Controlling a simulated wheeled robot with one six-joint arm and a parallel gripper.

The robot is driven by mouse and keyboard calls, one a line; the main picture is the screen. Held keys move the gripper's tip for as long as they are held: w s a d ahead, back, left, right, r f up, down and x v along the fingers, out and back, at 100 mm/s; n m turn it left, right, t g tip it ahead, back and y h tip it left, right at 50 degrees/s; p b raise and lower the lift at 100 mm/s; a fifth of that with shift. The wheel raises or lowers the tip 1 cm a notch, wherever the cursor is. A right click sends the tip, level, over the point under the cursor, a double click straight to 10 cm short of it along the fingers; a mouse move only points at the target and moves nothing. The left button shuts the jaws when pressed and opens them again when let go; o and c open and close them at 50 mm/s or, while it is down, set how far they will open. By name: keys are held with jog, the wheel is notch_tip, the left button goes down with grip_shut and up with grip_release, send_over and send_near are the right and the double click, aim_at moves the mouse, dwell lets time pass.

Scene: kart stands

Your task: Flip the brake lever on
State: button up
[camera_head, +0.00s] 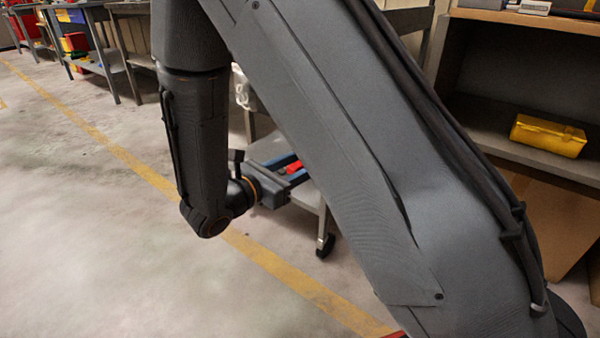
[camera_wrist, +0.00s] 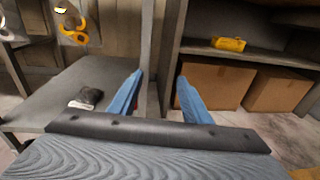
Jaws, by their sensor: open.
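No brake lever can be made out for certain in either view. A small red part (camera_head: 293,168) shows by the blue fingers in the head view; I cannot tell what it is or whether they touch it. My gripper (camera_head: 301,166) is open, its blue fingers reaching over a grey wheeled cart (camera_head: 312,197). In the wrist view my gripper (camera_wrist: 160,76) has its fingers apart with nothing clearly held between them. A dark caster (camera_head: 325,246) stands under the cart's near corner. My arm hides much of the cart in the head view.
A shelf unit (camera_head: 485,130) with a yellow case (camera_head: 548,136) stands at right, cardboard boxes (camera_wrist: 213,84) below. A black item (camera_wrist: 87,97) lies on a grey surface (camera_wrist: 50,92) left of my gripper. Floor at left is open, crossed by a yellow line (camera_head: 133,160).

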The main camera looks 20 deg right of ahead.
aim_at(291, 169)
jog(key=w+a+f+b, duration=0.1)
jog(key=w+f+n+t+b, duration=0.1)
jog(key=f, duration=0.1)
jog(key=w+a+f+t+b, duration=0.1)
jog(key=w+b, duration=0.1)
jog(key=shift+w+a+f, duration=0.1)
jog(key=shift+a+f, duration=0.2)
jog(key=shift+f, duration=0.05)
jog(key=shift+b+x, duration=1.7)
jog(key=shift+x, duration=2.15)
grip_shut()
